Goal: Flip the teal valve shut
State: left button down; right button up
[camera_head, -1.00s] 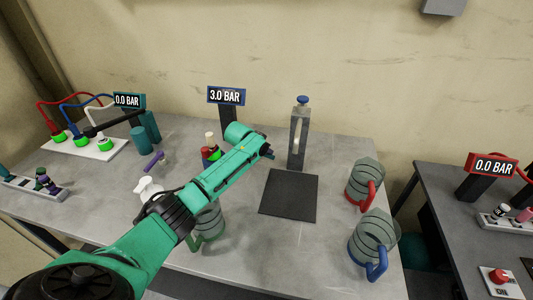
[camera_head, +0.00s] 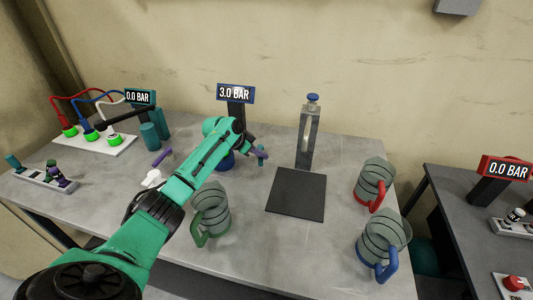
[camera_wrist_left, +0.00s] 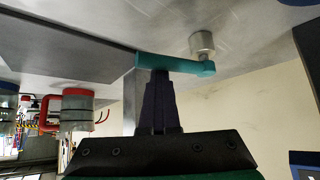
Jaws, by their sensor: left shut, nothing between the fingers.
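The teal valve lever (camera_wrist_left: 178,66) shows in the left wrist view as a teal bar joined at one end to a short grey metal stem (camera_wrist_left: 203,44). In the head view it is a small teal piece (camera_head: 261,150) left of the tall grey stand. My left gripper (camera_wrist_left: 161,76) is shut and empty, its dark fingertips right at the lever and seeming to touch it. In the head view my left gripper (camera_head: 257,156) reaches the lever from the left. The valve's base is mostly hidden behind my arm. My right gripper is not in view.
A blue gauge (camera_head: 236,93) reading 3.0 BAR stands behind my left wrist. A grey stand with a blue knob (camera_head: 313,98) and a dark square mat (camera_head: 296,195) are to the right. Mugs with green (camera_head: 199,237), red (camera_head: 378,198) and blue (camera_head: 386,267) handles stand nearer the front.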

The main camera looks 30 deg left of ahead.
pick_arm(q)
jog(key=shift+s+a, duration=0.4)
jog(key=shift+a, duration=0.45)
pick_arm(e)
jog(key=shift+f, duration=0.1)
pick_arm(q)
jog(key=shift+a, duration=0.1)
jog(key=d, duration=0.1)
jog(key=d+r+p, duration=0.1)
jog(key=w+d+p, duration=0.1)
jog(key=d, duration=0.1)
jog(key=shift+r, duration=0.15)
jog(key=shift+s+a+r+b, duration=0.15)
jog(key=shift+a+r+b, duration=0.5)
jog(key=shift+a, duration=0.2)
jog(key=s+a+r+b, duration=0.1)
jog(key=a+r+b, duration=0.1)
jog(key=a+r, duration=0.2)
jog(key=shift+s+a+r, duration=0.15)
jog(key=shift+a+r, duration=0.1)
jog(key=shift+r, duration=0.55)
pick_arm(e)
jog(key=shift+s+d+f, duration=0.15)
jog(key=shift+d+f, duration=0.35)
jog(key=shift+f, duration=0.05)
pick_arm(q)
jog(key=shift+a, duration=0.1)
